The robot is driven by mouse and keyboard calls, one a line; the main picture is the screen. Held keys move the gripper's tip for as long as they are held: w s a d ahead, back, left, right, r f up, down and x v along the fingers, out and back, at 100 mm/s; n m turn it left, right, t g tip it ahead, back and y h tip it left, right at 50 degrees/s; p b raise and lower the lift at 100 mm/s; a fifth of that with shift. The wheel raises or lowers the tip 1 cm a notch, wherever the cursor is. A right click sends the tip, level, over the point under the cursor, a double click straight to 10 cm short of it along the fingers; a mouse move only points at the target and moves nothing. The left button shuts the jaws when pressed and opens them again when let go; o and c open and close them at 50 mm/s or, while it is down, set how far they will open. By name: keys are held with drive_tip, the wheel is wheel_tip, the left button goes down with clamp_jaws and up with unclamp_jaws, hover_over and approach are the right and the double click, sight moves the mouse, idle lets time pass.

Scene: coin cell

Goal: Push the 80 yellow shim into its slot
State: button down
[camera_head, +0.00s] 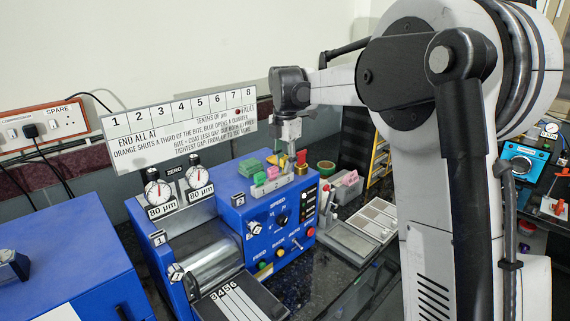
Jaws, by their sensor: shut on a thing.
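My gripper (287,152) points down over the back of the blue machine, beside a small rack (270,187) of coloured shims. It is shut on a small piece at its fingertips that looks like the yellow shim (284,160); its edges and the number on it are too small to read. Green (260,178) and pink (273,172) pieces stand in the rack, and more green pieces (250,167) lie behind it. The shim's slot cannot be made out, nor whether the shim touches it.
Two dials marked 80 µm (158,192) stand at the machine's left, above a metal roller (215,262). A lettered sign (180,125) stands behind. A red-topped brass post (301,160) is close to my gripper's right. A pale tray (370,219) lies farther right.

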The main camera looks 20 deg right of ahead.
drive_tip(key=shift+f+b, duration=0.3)
drive_tip(key=shift+f, duration=0.2)
drive_tip(key=c, duration=1.8)
unclamp_jaws()
wheel_tip(320, 180, up, 11)
drive_tip(key=shift+r, duration=0.15)
drive_tip(key=shift+s+r, duration=0.15)
drive_tip(key=shift+r, duration=0.2)
drive_tip(key=s+f+m+t+b, duration=0.1)
drive_tip(key=s+f+m+t, duration=0.1)
drive_tip(key=s+m, duration=0.6)
drive_tip(key=s+f+m+t, duration=0.15)
drive_tip(key=s+m, duration=0.35)
drive_tip(key=s, duration=0.7)
drive_tip(key=s+f+m+t, duration=0.1)
drive_tip(key=s+f+m, duration=0.2)
drive_tip(key=s+f, duration=0.1)
drive_tip(key=s+f+m+t+b, duration=0.1)
drive_tip(key=s+f+m, duration=0.3)
drive_tip(key=s, duration=0.3)
drive_tip(key=s+f+m+t, duration=0.1)
drive_tip(key=s+f+m, duration=0.2)
drive_tip(key=s+f, duration=0.2)
drive_tip(key=shift+s+f+m, duration=0.25)
drive_tip(key=shift+m, duration=0.15)
